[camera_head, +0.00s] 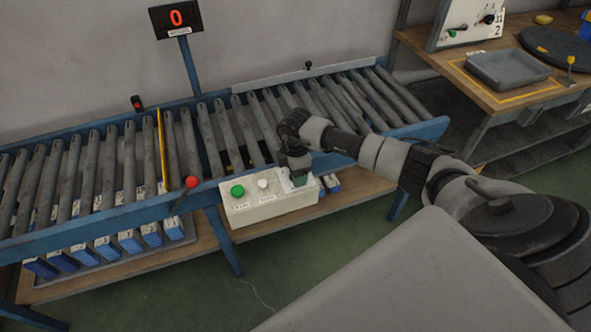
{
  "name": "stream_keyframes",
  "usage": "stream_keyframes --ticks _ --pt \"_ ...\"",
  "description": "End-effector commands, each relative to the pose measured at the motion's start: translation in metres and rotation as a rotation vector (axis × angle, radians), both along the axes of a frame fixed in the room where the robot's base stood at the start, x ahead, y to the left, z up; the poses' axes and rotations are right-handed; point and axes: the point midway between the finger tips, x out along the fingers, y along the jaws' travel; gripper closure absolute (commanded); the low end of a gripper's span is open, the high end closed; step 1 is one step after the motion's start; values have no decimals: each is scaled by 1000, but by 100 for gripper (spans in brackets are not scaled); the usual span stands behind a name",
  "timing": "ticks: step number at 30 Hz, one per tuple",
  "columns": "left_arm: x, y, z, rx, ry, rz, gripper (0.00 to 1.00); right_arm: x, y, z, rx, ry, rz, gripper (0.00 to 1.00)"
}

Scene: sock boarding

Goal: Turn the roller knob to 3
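A pale control box (270,206) is mounted on the front of the roller conveyor. It carries a green button (238,191) and a small white control (262,183), with labels too small to read. My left gripper is not in view.
The roller conveyor (60,222) runs along the wall, empty, with a red-topped lever (191,182) at its front. A display (176,18) reads 0. Blue-and-white boxes (105,248) stand on the lower shelf. A wooden bench (430,50) with a grey tray (507,69) stands right.

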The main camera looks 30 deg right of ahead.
Motion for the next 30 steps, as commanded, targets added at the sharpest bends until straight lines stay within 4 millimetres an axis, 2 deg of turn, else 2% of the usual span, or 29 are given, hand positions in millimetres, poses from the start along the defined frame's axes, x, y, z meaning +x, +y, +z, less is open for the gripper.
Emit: stream_keyframes --ticks 5,8,21,25,30 --pt "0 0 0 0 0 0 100 0 0 1 0 0 1 37" --pt "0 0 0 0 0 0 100 0 0 10 -1 -2 2 37" --pt "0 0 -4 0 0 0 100 1 0 90 -1 -3 1 37" --pt "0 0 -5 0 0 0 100 0 0 103 1 -1 0 37" --pt "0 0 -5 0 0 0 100 0 0 108 -1 1 0 37"
